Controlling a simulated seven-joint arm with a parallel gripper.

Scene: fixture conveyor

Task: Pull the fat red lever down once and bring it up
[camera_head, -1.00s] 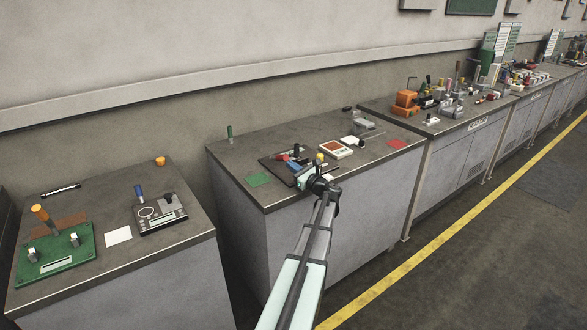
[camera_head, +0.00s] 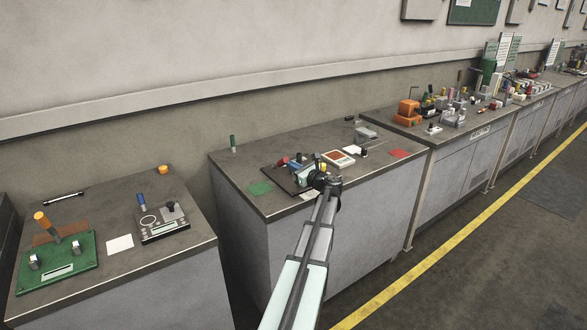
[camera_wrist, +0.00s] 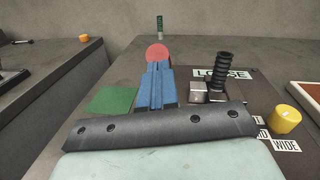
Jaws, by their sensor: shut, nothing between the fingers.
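The fat red lever (camera_head: 281,162) stands on a dark panel on the middle bench; its round red end (camera_wrist: 157,51) shows in the wrist view just beyond my fingertips. My gripper (camera_head: 293,164) is over the panel, beside the lever, with its blue fingers (camera_wrist: 156,68) shut together and nothing between them. The fingers hide the lower part of the lever in the wrist view. I cannot tell whether they touch it. The lever's slot and base are hidden.
A black ribbed handle (camera_wrist: 224,72) and a yellow knob (camera_wrist: 285,118) stand right of my fingers. A green square (camera_wrist: 112,100) lies to the left. A green upright handle (camera_head: 233,143) is at the back. A red-and-white box (camera_head: 341,159) sits to the right.

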